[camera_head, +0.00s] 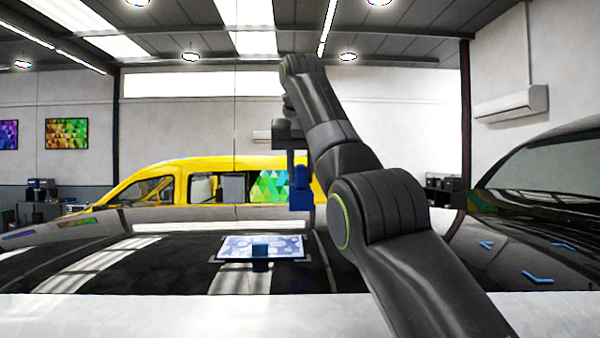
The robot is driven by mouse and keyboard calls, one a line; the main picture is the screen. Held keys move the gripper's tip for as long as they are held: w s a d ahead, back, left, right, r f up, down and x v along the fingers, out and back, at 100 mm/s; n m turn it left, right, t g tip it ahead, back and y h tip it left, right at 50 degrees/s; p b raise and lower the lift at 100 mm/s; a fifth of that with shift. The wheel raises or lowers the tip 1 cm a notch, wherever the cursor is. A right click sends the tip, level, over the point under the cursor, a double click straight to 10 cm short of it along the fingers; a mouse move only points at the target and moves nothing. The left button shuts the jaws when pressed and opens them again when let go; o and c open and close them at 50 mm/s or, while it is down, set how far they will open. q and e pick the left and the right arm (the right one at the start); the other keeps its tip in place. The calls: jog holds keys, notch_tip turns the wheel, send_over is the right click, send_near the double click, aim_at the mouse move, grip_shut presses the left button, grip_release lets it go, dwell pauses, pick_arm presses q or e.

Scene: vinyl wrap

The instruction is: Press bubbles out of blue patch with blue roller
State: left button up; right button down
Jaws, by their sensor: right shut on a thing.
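The blue patch (290,243) lies on the glossy black panel in front of me, a pale blue sheet with bubble-like markings. My right gripper (297,158) is shut on the blue roller (301,190) and holds it in the air, above and to the right of the patch, apart from it. The roller hangs down below the gripper. A dark blue block-like shape (260,250) shows at the patch's near middle; I cannot tell whether it is an object or a reflection. My left gripper is not in view.
The black panel (110,265) is clear around the patch and mirrors the ceiling lights. Several small blue pieces (538,277) lie on the dark car surface at the right. A yellow van (165,190) stands behind. A pale edge (180,315) runs along the front.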

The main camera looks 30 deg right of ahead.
aim_at(300, 180)
jog(key=shift+s+a+f+b, duration=0.2)
jog(key=shift+s+a, duration=0.15)
jog(key=shift+s, duration=0.2)
jog(key=shift+s+a+f+b, duration=0.1)
jog(key=shift+s+a+b, duration=0.15)
jog(key=shift+s, duration=0.25)
jog(key=shift+s+f+b, duration=0.1)
jog(key=shift+f+b, duration=0.65)
jog(key=shift+f, duration=0.2)
jog(key=b+x, duration=0.1)
jog(key=x, duration=0.1)
jog(key=shift+w+d+f, duration=0.2)
jog(key=shift+w+f, duration=0.1)
jog(key=shift+f+b, duration=0.4)
jog(key=shift+b, duration=0.15)
jog(key=shift+s+a+r, duration=0.1)
jog(key=shift+s+a, duration=0.1)
jog(key=shift+w+d, duration=0.15)
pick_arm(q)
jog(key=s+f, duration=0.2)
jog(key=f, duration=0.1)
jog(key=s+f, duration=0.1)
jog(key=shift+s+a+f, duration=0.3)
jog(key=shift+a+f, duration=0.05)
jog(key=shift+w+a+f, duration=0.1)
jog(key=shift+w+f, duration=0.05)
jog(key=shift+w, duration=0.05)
pick_arm(e)
jog(key=shift+f, duration=0.25)
